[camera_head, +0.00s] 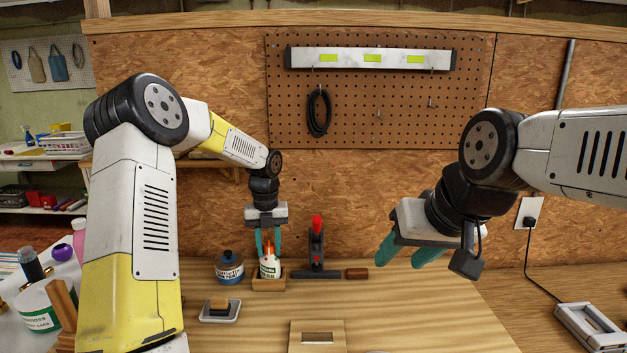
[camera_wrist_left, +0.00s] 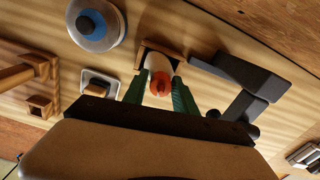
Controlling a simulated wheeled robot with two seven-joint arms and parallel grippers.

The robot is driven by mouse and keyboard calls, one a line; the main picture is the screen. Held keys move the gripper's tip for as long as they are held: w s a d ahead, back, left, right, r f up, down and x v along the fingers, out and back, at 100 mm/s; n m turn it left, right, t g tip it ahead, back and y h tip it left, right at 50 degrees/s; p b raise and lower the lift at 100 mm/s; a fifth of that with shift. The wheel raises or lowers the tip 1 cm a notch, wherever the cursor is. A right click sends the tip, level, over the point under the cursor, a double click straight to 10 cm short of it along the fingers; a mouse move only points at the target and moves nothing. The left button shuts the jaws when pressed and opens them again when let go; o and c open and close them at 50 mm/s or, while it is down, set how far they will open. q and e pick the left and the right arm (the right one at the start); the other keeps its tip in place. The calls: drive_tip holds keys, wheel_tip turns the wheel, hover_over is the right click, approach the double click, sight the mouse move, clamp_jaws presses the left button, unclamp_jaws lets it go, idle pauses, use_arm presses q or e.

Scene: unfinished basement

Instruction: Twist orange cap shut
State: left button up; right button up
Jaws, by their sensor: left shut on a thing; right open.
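A small white bottle (camera_head: 269,268) with a green label stands upright in a wooden holder (camera_head: 262,284) on the bench. Its pointed orange cap (camera_head: 268,246) sits on top. My left gripper (camera_head: 268,251) points down over the bottle, its green fingers closed on either side of the orange cap. The left wrist view shows the orange cap (camera_wrist_left: 160,83) between the fingers and the white bottle (camera_wrist_left: 157,65) in its holder (camera_wrist_left: 146,48). I cannot tell how tightly the cap sits. My right gripper (camera_head: 408,252) is open and empty, above the bench to the right.
A small tray with a sponge-like block (camera_head: 219,311) and a wooden piece (camera_head: 317,338) lie in front. The right-hand bench top is mostly clear.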

use_arm(q)
drive_tip(key=shift+o, duration=0.3)
drive_tip(key=m, duration=0.4)
drive_tip(key=shift+s+d+f, duration=0.1)
drive_tip(key=shift+d+f, duration=0.1)
drive_tip(key=shift+m, duration=0.3)
drive_tip(key=shift+o, duration=0.3)
drive_tip(key=m, duration=0.2)
drive_tip(key=shift+s+f+m, duration=0.1)
drive_tip(key=shift+f+m, duration=0.05)
drive_tip(key=shift+m, duration=0.75)
drive_tip(key=shift+d+m, duration=0.15)
drive_tip(key=shift+m, duration=0.15)
drive_tip(key=shift+r+m, duration=0.2)
drive_tip(key=shift+m, duration=0.1)
drive_tip(key=shift+c, duration=0.4)
drive_tip(key=shift+a, duration=0.2)
